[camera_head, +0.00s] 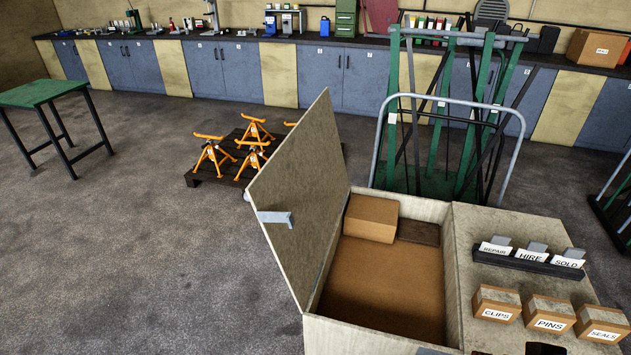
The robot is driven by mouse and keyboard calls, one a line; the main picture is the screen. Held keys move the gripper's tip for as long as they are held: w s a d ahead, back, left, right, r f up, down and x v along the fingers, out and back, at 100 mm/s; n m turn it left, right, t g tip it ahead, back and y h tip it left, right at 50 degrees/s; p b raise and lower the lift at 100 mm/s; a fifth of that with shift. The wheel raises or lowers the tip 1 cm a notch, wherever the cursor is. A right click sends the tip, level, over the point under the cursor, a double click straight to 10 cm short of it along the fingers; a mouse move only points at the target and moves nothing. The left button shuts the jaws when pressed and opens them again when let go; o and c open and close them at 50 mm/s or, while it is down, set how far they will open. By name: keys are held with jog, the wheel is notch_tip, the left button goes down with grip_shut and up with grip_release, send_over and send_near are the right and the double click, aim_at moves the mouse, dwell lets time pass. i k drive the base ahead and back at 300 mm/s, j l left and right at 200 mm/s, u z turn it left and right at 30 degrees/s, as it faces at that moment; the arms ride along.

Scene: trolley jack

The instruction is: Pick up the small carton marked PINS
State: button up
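The small carton marked PINS (550,312) stands upright on the pale flat top (466,240) at the lower right, its white label facing me. It is a brown box with a greyish top. It is the middle one of three similar cartons in a row. The carton marked CLIPS (497,303) is to its left and the carton marked SEALS (601,324) to its right, with small gaps between them. My gripper is not in view.
A black holder (527,262) with cards REPAIR, HIRE and SOLD stands behind the cartons. Left of them is an open bin (330,332) holding a brown box (371,217), its lid (300,190) raised. A trolley with a grey hoop (450,99) stands behind.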

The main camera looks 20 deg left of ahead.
aim_at(551, 314)
jog(key=j+z, duration=0.1)
jog(key=j, duration=0.5)
jog(key=j+z, duration=0.1)
jog(key=j, duration=0.55)
jog(key=k+j, duration=0.1)
jog(key=j, duration=0.5)
jog(key=j+z, duration=0.15)
jog(key=j, duration=0.45)
jog(key=k+j+z, duration=0.1)
jog(key=j, duration=0.5)
jog(key=k+j+z, duration=0.1)
jog(key=j, duration=0.5)
jog(key=z, duration=1.35)
jog(key=i+l+z, duration=0.25)
jog(key=i, duration=1.2)
jog(key=i+l+z, duration=0.1)
jog(key=i+z, duration=0.2)
jog(key=i, duration=1.2)
